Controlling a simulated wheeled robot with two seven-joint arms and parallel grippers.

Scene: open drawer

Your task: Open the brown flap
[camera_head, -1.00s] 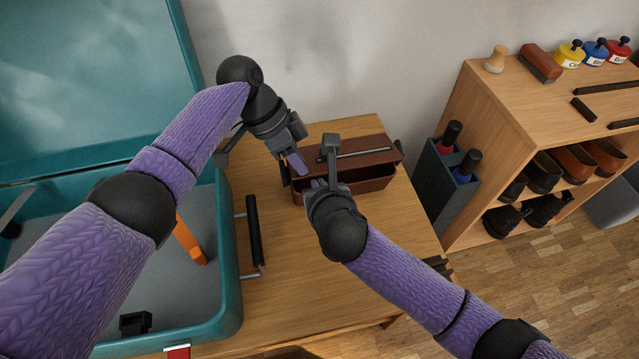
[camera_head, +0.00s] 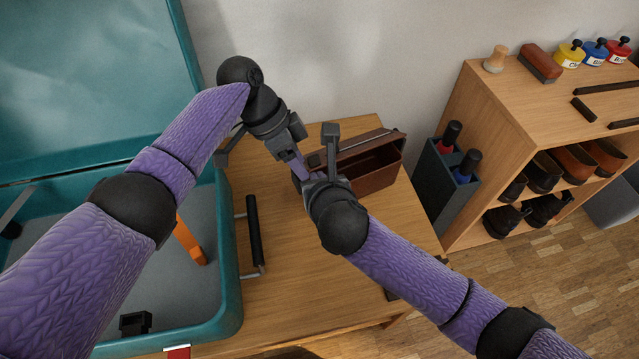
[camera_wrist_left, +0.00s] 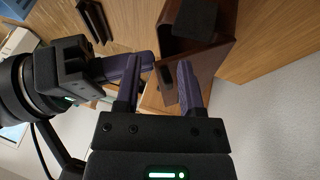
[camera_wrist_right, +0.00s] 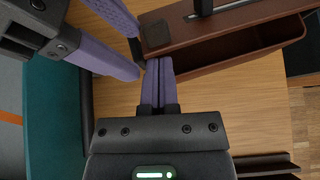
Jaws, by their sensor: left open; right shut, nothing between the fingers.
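The brown box (camera_head: 378,180) stands on the wooden table against the wall, its open inside facing me. The brown flap is a strip along its upper back edge, with a dark bar on it; it shows best in the right wrist view (camera_wrist_right: 190,29). How far the flap is lifted is hard to tell. My left gripper (camera_head: 299,166) is open at the box's left end. My right gripper (camera_head: 312,178) is shut and empty, its fingertips close to the flap's near left corner. My arms hide the box's left part in the head view; contact cannot be told.
A large teal case (camera_head: 232,305) with a raised lid and black handle (camera_head: 254,230) fills the left; an orange piece (camera_head: 188,240) lies inside. A shoe shelf (camera_head: 490,130) and a dark holder (camera_head: 432,185) stand to the right.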

